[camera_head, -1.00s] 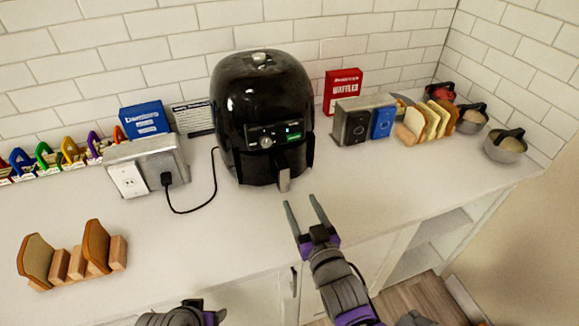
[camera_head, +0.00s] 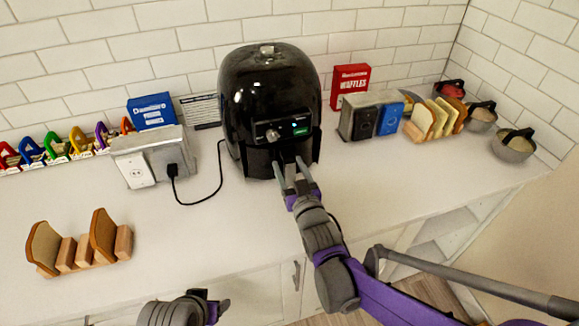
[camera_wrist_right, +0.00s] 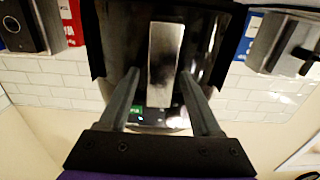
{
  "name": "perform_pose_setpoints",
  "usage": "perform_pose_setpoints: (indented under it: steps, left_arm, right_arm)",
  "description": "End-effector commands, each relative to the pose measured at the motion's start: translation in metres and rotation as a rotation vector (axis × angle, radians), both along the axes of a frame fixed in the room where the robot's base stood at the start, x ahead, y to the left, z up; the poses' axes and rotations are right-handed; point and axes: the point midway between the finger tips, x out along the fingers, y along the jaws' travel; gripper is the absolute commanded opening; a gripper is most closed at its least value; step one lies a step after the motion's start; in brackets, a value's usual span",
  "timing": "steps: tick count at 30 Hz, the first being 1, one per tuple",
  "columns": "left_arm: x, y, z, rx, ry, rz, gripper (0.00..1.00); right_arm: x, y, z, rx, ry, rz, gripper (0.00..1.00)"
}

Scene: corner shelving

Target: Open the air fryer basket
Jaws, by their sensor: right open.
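The black air fryer (camera_head: 268,95) stands on the white counter against the tiled wall, its basket closed. Its basket handle (camera_wrist_right: 164,62) shows in the right wrist view as a grey vertical bar between my open fingers. My right gripper (camera_head: 291,170) is at the front of the fryer, with one finger on each side of the handle; it also shows in the right wrist view (camera_wrist_right: 160,95). I cannot tell whether the fingers touch the handle. My left gripper (camera_head: 208,304) is low at the bottom edge of the head view, and its fingers do not show clearly.
A metal outlet box (camera_head: 150,158) with the plugged black cord (camera_head: 205,197) stands left of the fryer. A toaster (camera_head: 365,118), a red waffle box (camera_head: 350,82) and a bread rack (camera_head: 437,122) stand right. Another bread rack (camera_head: 85,248) is front left. The counter before the fryer is mostly clear.

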Motion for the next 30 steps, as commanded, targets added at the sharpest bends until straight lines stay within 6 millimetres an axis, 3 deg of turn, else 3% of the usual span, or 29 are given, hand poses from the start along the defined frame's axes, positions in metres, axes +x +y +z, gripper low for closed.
perform_pose_setpoints:
  steps: [6, 7, 17, 30]
  left_arm:
    - [-0.0001, 0.0, 0.0, 0.0, 0.0, 0.0, 0.69]
    - [0.0, 0.0, -0.0001, 0.0, 0.0, 0.0, 0.69]
    - [-0.0001, 0.0, 0.0, 0.0, 0.0, 0.0, 0.69]
    - [-0.0001, 0.0, 0.0, 0.0, 0.0, 0.0, 0.69]
  right_arm:
    - [0.0002, 0.0001, -0.0001, 0.0, 0.0, 0.0, 0.65]
    - [0.0002, 0.0001, -0.0001, 0.0, 0.0, 0.0, 0.61]
    - [0.0, 0.0, -0.0001, 0.0, 0.0, 0.0, 0.02]
    - [-0.0001, 0.0, -0.0001, 0.0, 0.0, 0.0, 0.0]
